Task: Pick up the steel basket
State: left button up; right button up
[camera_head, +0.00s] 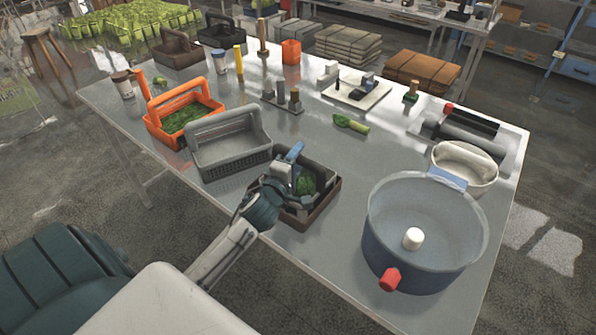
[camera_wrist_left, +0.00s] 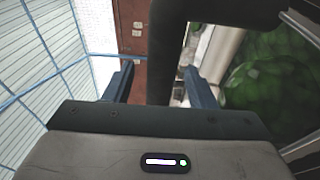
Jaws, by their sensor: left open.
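A plain grey basket (camera_head: 230,166) with an arched handle stands empty on the table, left of my left gripper; it looks the most like steel. My left gripper (camera_head: 288,170) is at a brown basket (camera_head: 297,220) with a dark grey handle (camera_head: 325,163) and green contents. In the left wrist view my left gripper (camera_wrist_left: 161,85) is open, and a dark handle bar (camera_wrist_left: 165,50) passes between or just beyond its two fingers; I cannot tell the depth. Green contents (camera_wrist_left: 265,85) show to the right there. My right gripper is not in view.
An orange basket (camera_head: 150,128) with green contents stands left of the grey one. A large blue-grey pot (camera_head: 375,240) and a white bowl (camera_head: 465,163) stand to the right. Bottles, small blocks and a tray fill the back.

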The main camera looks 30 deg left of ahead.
pick_arm(q)
jog(key=shift+w+a+p, duration=0.15)
jog(key=shift+w+p, duration=0.2)
jog(key=shift+w, duration=0.85)
grip_shut()
dwell(0.5)
